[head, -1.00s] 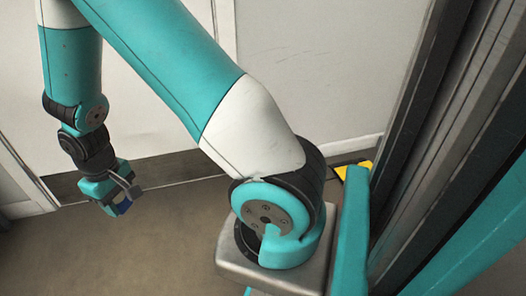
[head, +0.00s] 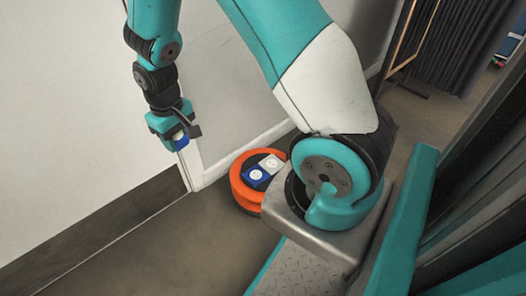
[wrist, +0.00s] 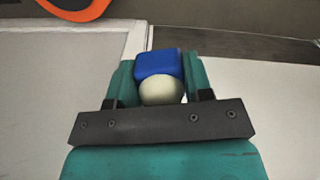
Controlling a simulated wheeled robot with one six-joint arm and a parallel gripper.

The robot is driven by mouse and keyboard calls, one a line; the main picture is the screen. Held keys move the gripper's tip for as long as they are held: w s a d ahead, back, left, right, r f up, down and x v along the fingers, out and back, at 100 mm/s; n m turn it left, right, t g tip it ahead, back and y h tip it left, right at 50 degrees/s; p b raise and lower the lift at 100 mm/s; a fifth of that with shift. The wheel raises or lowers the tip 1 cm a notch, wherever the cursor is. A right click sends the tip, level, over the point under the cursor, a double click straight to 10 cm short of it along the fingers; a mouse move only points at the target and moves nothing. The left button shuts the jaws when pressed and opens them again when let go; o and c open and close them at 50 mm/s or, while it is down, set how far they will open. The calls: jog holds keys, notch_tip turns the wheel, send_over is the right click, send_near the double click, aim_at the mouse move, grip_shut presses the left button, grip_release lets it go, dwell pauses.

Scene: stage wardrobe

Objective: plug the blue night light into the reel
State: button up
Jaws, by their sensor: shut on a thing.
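The blue night light (head: 182,142) has a blue body and a cream dome, both clear in the wrist view (wrist: 158,66). My gripper (head: 175,136) is shut on it, with the teal fingers on either side in the wrist view (wrist: 160,82). The reel (head: 238,191) is a round orange thing on the floor, right of and below my gripper in the head view and apart from it. One blue and one white socket face show on its top. My arm's base hides its right edge. An orange arc of it shows at the wrist view's top (wrist: 75,17).
A pale wall (head: 70,110) with a dark skirting (head: 90,232) runs along the left. A white corner trim (head: 188,172) stands behind my gripper. Brown floor (head: 195,250) lies clear in front of the reel. A dark curtain (head: 450,40) hangs at the far right.

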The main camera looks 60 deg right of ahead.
jog(key=shift+d, duration=0.25)
jog(key=shift+d+f, duration=0.1)
jog(key=shift+d, duration=0.05)
jog(key=d+f+m+b, duration=0.4)
jog(key=d+f+m, duration=0.6)
jog(key=d+f, duration=0.3)
jog(key=m+b, duration=0.4)
jog(key=m, duration=0.7)
send_near(254, 176)
jog(key=shift+s+d, duration=0.1)
jog(key=shift+d, duration=0.15)
jog(key=shift+f, duration=0.15)
notch_tip(254, 176, down, 6)
jog(key=b, duration=0.5)
jog(key=shift+r, duration=0.2)
jog(key=shift+a+p, duration=0.15)
jog(key=shift+p, duration=0.5)
jog(key=shift+f+b, duration=0.4)
jog(key=shift+f, duration=0.2)
